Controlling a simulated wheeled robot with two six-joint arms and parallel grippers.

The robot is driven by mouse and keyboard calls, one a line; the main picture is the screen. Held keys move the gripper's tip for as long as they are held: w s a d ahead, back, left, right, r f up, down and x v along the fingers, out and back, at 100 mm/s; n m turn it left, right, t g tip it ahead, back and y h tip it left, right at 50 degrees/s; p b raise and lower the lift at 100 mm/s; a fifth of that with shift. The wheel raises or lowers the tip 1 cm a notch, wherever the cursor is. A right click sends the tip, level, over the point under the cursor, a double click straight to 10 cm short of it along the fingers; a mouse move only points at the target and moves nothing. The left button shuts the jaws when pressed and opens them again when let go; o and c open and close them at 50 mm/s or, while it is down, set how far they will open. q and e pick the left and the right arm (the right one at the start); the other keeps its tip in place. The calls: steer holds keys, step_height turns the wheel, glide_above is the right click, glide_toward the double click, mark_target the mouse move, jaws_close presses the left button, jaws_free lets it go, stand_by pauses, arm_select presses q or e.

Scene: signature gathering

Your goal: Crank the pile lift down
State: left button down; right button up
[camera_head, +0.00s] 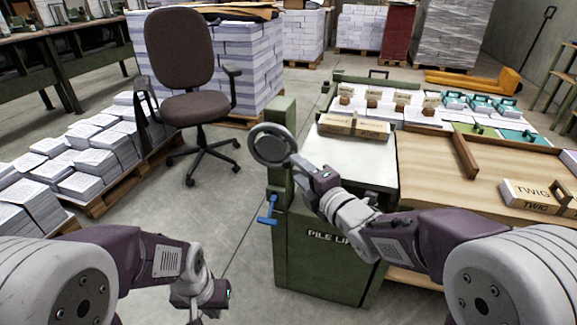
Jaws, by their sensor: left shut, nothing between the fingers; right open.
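The pile lift (325,262) is a green cabinet with a white top, lettered "PILE LI…" on its front; my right arm hides part of it. A grey round handwheel (272,146) is at its upper left, by a green post. A blue handle (267,210) sticks out lower on its left side. My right gripper (303,168) is open, just right of the handwheel's lower rim; I cannot tell whether it touches. My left gripper (212,305) is shut and empty, low over the floor at left. A packet (353,126) with a brown band lies on the white top.
A wooden table (425,170) adjoins the lift at right, with a "TWIG" block (540,196) on it. Trays of paper stacks lie behind. An office chair (183,70) stands at left, near a pallet of paper stacks (95,150). Floor between chair and lift is clear.

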mark_target(288, 161)
steer(key=x, duration=0.6)
steer(key=shift+w+a+b, duration=0.15)
steer(key=shift+w+b, duration=0.1)
steer(key=shift+b, duration=0.15)
jaws_close()
steer(key=shift+f, duration=0.1)
stand_by(0.8)
